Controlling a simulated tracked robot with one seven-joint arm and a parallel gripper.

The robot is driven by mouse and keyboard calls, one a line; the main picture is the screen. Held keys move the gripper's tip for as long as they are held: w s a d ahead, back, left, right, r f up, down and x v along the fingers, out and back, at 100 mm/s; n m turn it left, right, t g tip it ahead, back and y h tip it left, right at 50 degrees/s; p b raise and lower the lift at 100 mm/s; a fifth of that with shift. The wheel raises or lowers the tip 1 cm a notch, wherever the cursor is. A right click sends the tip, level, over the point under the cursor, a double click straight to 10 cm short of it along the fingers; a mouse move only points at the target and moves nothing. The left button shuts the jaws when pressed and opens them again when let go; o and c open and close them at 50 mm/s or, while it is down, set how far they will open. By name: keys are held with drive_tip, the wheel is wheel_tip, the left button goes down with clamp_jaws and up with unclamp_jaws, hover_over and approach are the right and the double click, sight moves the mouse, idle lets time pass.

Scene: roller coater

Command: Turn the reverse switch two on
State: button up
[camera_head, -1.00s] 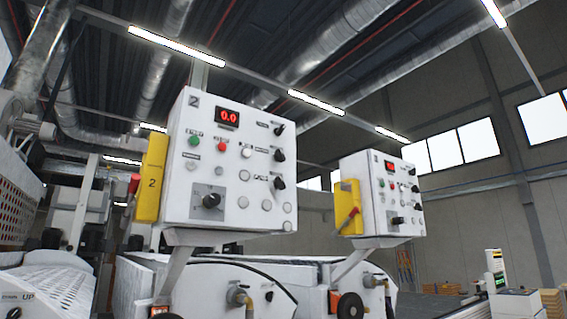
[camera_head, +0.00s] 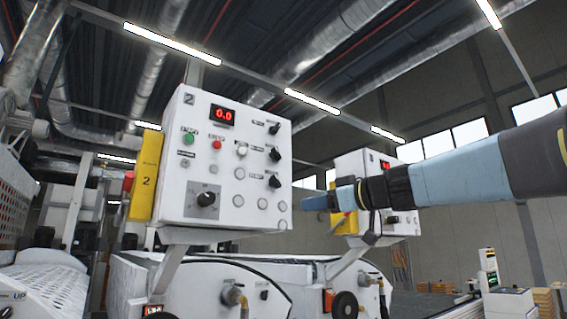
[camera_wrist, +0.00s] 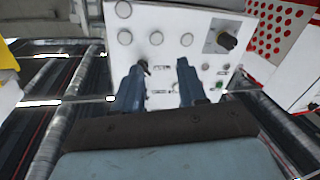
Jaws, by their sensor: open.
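A white control panel marked 2 (camera_head: 215,217) stands at centre left in the head view. Three black rotary switches run down its right side: upper (camera_head: 274,128), middle (camera_head: 274,154) and lower (camera_head: 274,181). Their labels are too small to read. My gripper (camera_head: 308,202) is just right of this panel, pointing left toward it. In the wrist view, which shows the panel upside down, my gripper (camera_wrist: 166,66) is open and empty, its two fingers apart before the panel face. A black switch (camera_wrist: 143,67) shows at the left fingertip; contact cannot be told.
A second similar panel (camera_head: 345,172) stands behind my arm. A yellow box (camera_head: 146,175) is on the near panel's left side. A large black knob (camera_head: 206,199) and several round buttons share its face. A red-holed guard (camera_wrist: 283,30) shows in the wrist view.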

sight(279, 154)
drive_tip(key=w+r+n+t+y, duration=0.3)
drive_tip(key=w+r, duration=0.1)
drive_tip(key=r, duration=0.8)
drive_tip(key=x, duration=1.3)
drive_tip(key=shift+w+a+f, duration=0.15)
drive_tip(key=shift+w, duration=0.15)
drive_tip(key=shift+c, duration=0.2)
clamp_jaws()
drive_tip(key=shift+s, duration=0.1)
